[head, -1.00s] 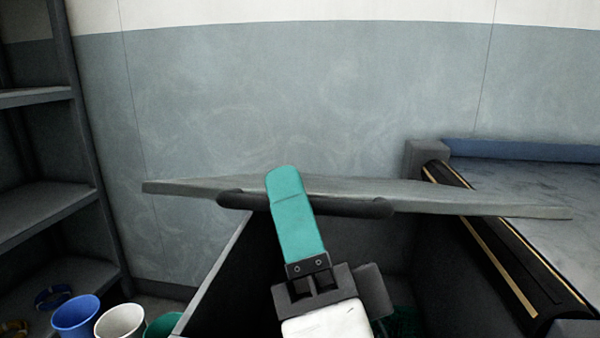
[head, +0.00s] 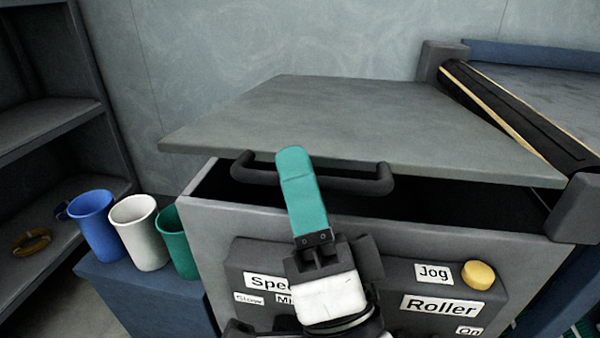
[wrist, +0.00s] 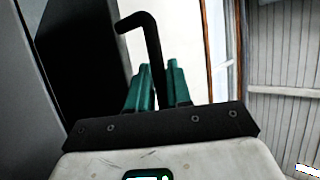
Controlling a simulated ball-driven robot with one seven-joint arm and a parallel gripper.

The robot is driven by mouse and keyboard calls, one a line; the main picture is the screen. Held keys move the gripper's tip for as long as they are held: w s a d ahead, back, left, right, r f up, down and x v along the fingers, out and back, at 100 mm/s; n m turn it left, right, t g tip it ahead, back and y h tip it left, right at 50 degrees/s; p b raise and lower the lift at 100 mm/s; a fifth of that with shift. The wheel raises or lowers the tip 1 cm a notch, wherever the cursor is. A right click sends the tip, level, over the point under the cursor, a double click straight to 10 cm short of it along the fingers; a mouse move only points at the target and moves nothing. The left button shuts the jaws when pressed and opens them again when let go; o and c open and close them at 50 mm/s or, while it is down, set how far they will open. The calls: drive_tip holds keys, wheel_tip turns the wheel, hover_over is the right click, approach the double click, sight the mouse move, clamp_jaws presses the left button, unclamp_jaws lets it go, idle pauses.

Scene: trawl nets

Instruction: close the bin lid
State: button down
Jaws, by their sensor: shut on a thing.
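The bin lid (head: 330,112) is a grey flat panel, tilted slightly up at its front edge above the grey bin (head: 400,222). A dark gap shows between the lid's front edge and the bin's rim. The lid's dark bar handle (head: 362,186) runs along its front edge. My gripper (head: 296,165) has teal fingers and is shut on the handle, left of its middle. In the wrist view the fingers (wrist: 157,85) sit on both sides of the dark handle (wrist: 152,45). The handle's part between the fingers is partly hidden.
A control panel (head: 395,275) with labels and a yellow button (head: 478,275) is on the bin's front. Blue (head: 96,225), white (head: 140,232) and green (head: 178,240) mugs stand at the left on a blue surface. A roller (head: 510,110) lies at the right, and shelves (head: 45,130) stand far left.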

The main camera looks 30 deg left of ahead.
drive_tip(key=shift+w, duration=0.1)
drive_tip(key=c, duration=1.1)
unclamp_jaws()
drive_tip(key=shift+f, duration=0.1)
drive_tip(key=shift+b+v, duration=1.15)
drive_tip(key=shift+v, duration=4.2)
